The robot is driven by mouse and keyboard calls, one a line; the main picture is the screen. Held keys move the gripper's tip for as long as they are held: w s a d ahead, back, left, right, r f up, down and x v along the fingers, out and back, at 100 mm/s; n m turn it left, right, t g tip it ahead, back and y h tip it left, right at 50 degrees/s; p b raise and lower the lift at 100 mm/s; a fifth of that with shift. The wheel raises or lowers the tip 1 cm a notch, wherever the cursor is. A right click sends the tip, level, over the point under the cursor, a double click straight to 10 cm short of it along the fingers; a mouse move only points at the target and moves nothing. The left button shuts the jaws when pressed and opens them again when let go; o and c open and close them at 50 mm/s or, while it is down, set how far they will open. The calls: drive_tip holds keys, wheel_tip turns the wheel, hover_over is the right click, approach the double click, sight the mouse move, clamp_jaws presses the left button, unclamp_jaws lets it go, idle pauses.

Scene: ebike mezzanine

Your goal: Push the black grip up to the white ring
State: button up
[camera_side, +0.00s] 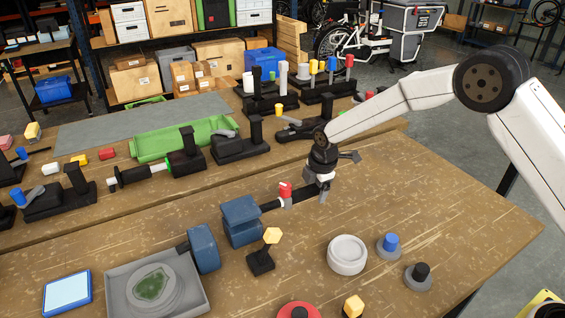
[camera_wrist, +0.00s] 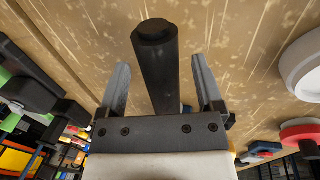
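The black grip (camera_wrist: 158,72) is a dark cylinder between my gripper's (camera_wrist: 158,62) two grey fingers in the wrist view. Bare bench shows on both sides of it, so the fingers are open around it without clamping. In the side view my gripper (camera_side: 326,176) is at the outer end of a dark bar (camera_side: 270,206) that sticks out of a blue vise (camera_side: 240,220). A small white ring (camera_side: 287,202) appears on that bar below a red piece (camera_side: 285,188). The grip's inner end is hidden behind my gripper in the wrist view.
A yellow-topped black stand (camera_side: 262,258) is in front of the bar. A white round dish (camera_side: 347,254) and blue- and black-topped pieces (camera_side: 389,246) stand to the right. A grey tray (camera_side: 118,290) is at the front left. The bench right of my gripper is clear.

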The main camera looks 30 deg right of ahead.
drive_tip(key=shift+d, duration=0.1)
wheel_tip(320, 180, up, 8)
drive_tip(key=s, duration=0.1)
drive_tip(key=shift+s+f, duration=0.15)
drive_tip(key=shift+s, duration=0.15)
idle(0.5)
drive_tip(key=s+d+m, duration=0.4)
drive_tip(key=s+m, duration=0.5)
drive_tip(key=s, duration=0.4)
drive_tip(key=s+d+m, duration=0.4)
drive_tip(key=s+m, duration=0.5)
drive_tip(key=s, duration=0.4)
drive_tip(key=shift+d, duration=0.15)
idle(0.5)
